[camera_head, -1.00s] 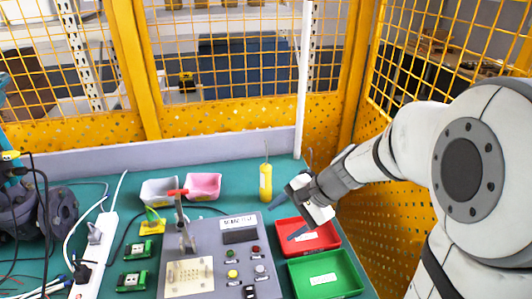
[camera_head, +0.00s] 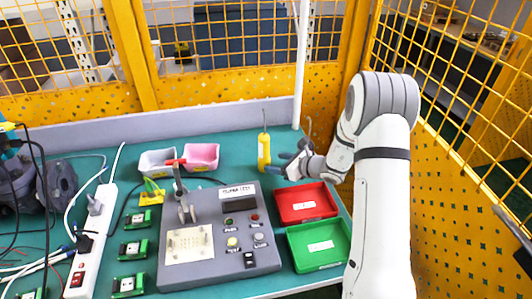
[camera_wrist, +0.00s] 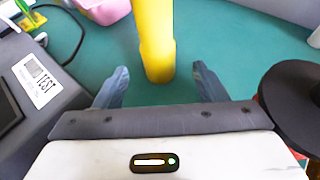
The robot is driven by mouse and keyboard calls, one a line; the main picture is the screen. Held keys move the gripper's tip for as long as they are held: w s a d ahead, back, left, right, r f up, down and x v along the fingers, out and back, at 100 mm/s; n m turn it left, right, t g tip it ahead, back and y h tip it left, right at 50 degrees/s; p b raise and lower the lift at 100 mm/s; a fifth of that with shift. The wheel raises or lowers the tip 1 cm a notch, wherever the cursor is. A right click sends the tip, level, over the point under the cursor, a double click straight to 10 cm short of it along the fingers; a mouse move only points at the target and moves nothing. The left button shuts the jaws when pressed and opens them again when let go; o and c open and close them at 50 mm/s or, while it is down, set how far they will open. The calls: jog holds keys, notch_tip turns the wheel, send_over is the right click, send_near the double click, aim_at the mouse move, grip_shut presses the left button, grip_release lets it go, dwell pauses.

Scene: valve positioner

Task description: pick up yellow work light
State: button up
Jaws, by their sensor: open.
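The yellow work light (camera_head: 264,152) stands upright on the teal bench near the back, with a thin hook on top. My gripper (camera_head: 283,164) is just to its right, low over the bench. In the wrist view, the lower part of the work light (camera_wrist: 157,40) stands ahead, between the lines of the two blue-grey fingers, and its top is cut off. My gripper (camera_wrist: 160,85) is open and empty. The light's base appears slightly beyond or level with the fingertips; I cannot tell whether they touch.
A red tray (camera_head: 305,203) and a green tray (camera_head: 319,245) lie in front of my gripper. A pink bin (camera_head: 202,157) and the grey test box (camera_head: 219,235) are to the left. Yellow mesh fencing (camera_head: 445,190) closes the right side.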

aim_at(261, 160)
jog(key=x, duration=0.8)
jog(key=shift+w+a+f+p, duration=0.1)
jog(key=shift+a+f+p, duration=0.05)
jog(key=shift+p, duration=0.2)
jog(key=shift+c, duration=0.4)
jog(key=c, duration=1.1)
jog(key=shift+c, duration=0.2)
